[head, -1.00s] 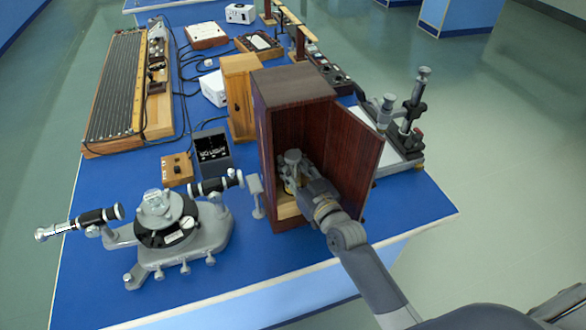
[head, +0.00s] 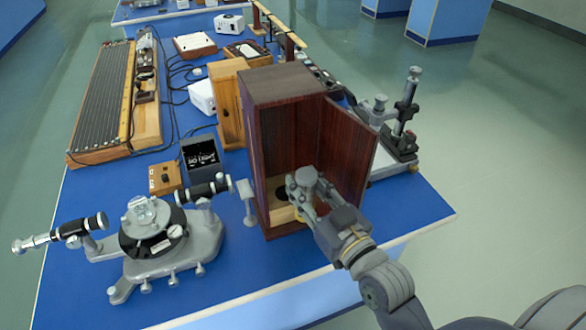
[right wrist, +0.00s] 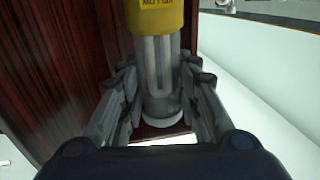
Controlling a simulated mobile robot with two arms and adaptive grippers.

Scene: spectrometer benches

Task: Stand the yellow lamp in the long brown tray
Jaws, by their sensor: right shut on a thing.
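The yellow lamp (right wrist: 158,17) shows in the right wrist view, with a yellow top bearing a dark label, pale tubes below it and a round pale end. My right gripper (right wrist: 160,92) is shut on it, one finger on each side. In the head view my right gripper (head: 300,192) is at the front opening of the dark brown wooden cabinet (head: 285,85), whose door (head: 347,140) stands open to the right. The gripper hides most of the lamp there. I cannot make out a long brown tray for certain. My left gripper is not in view.
A grey spectrometer (head: 165,240) stands left of the cabinet, with a small grey stand (head: 246,200) between them. A grey instrument (head: 400,130) is right of the door. A long wooden-framed unit (head: 100,110) lies far left. The blue bench (head: 410,210) is clear at front right.

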